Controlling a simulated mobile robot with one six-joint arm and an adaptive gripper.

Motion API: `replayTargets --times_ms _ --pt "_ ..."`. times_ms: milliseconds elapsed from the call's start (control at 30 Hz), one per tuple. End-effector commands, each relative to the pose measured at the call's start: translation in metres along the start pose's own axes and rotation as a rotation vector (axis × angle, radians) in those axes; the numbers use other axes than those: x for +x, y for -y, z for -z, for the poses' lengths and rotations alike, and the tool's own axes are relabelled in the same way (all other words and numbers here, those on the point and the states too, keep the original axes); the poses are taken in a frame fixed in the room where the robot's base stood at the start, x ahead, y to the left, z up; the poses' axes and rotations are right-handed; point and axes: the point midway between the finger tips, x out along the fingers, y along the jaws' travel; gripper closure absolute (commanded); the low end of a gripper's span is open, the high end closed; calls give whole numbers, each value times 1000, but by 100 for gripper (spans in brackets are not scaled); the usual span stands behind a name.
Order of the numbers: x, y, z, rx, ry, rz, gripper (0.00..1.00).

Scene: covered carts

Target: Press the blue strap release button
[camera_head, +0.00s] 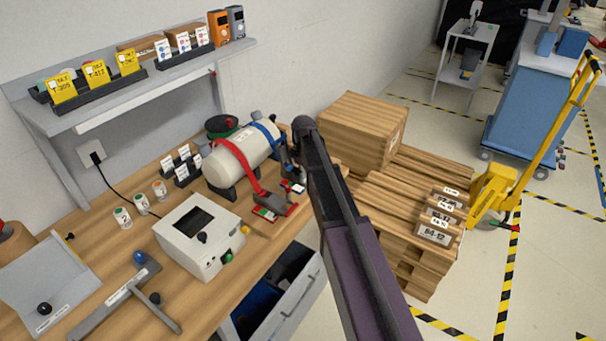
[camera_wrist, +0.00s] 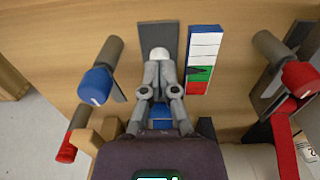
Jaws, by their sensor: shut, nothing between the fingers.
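In the head view, a white cylinder (camera_head: 240,152) lies on a cradle on the bench, with a blue strap (camera_head: 266,130) and a red strap (camera_head: 243,180) over it. In the wrist view, the blue strap (camera_wrist: 160,112) runs under my gripper toward a dark plate (camera_wrist: 158,32). A pale round button (camera_wrist: 160,53) sits on that plate. My gripper (camera_wrist: 160,68) is shut and empty, its fingertips at the button's near edge; whether they touch it I cannot tell. Its fingertips are mostly hidden behind my arm in the head view.
A gauge strip (camera_wrist: 204,60) with blue, white, green and red bands stands right of the plate. A blue-capped knob (camera_wrist: 95,86) is left, a red-capped one (camera_wrist: 300,79) right. A grey-white control box (camera_head: 200,236) and open drawer (camera_head: 285,295) are nearby.

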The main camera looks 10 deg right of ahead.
Motion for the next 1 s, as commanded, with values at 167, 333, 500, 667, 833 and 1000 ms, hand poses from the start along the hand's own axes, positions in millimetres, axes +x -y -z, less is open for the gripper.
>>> replayTargets --times_ms 167,333,500,667,833,1000 --pt "9 0 0 0 0 0 100" --pt "20 0 0 0 0 0 100" --pt "22 1 -1 0 2 2 100" --pt "22 2 -3 0 4 3 100" --pt "23 2 -3 0 4 2 100" --pt "19 3 -4 0 4 2 100"
